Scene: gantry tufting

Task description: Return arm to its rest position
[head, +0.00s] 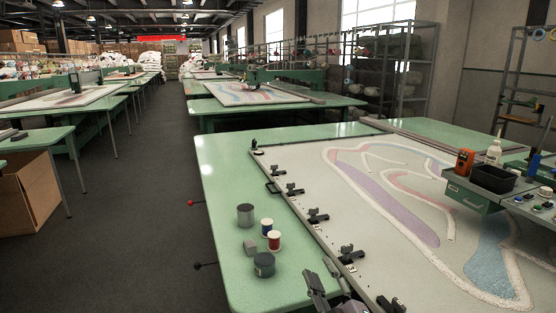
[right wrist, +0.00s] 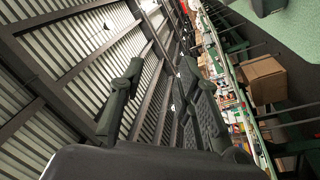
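My right gripper (head: 326,280) shows at the bottom edge of the head view, over the front part of the green table (head: 225,180), beside the clamped edge of the tufting frame. In the right wrist view my right gripper (right wrist: 160,75) points up toward the ceiling. Its two dark fingers stand apart with nothing between them. My left gripper is in neither view.
Black clamps (head: 318,216) line the tufting frame (head: 290,160).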

